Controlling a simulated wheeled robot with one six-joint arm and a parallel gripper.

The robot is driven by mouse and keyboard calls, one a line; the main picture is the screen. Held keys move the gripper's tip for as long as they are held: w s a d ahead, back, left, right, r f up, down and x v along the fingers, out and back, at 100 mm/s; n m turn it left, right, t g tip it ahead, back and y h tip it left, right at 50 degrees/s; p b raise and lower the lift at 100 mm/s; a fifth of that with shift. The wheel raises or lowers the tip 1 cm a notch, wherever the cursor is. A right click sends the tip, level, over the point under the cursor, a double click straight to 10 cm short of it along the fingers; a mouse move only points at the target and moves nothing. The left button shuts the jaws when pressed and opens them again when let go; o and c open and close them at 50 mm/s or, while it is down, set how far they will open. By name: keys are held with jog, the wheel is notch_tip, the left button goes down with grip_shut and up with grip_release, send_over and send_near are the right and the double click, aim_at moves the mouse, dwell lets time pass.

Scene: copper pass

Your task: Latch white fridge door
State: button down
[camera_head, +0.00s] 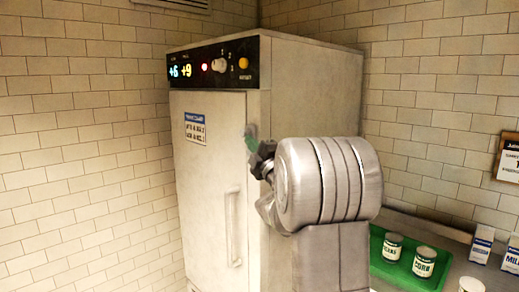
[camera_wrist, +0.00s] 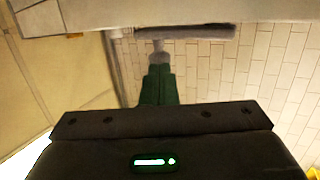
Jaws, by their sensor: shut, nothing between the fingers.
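The white fridge (camera_head: 285,90) stands upright in the corner, its door (camera_head: 208,165) facing left of me. The door looks flush or nearly so with the cabinet; I cannot tell whether a small gap is left. A long vertical handle (camera_head: 233,228) is on the door's lower right. A small grey piece, possibly the latch (camera_head: 250,129), is at the door's right edge. My gripper (camera_head: 252,142) is shut and empty, its green fingertips close to that piece. In the wrist view the shut fingers (camera_wrist: 158,82) point at a grey fitting (camera_wrist: 159,46); contact is unclear.
A control panel (camera_head: 212,62) with lit digits and knobs tops the fridge. To the right, a counter holds a green tray (camera_head: 386,262) with cans (camera_head: 424,262) and cartons (camera_head: 482,244) beside it. A sign (camera_head: 508,158) hangs on the tiled wall.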

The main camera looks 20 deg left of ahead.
jog(key=shift+w+a+r, duration=0.2)
jog(key=shift+a, duration=0.15)
jog(key=shift+r, duration=0.1)
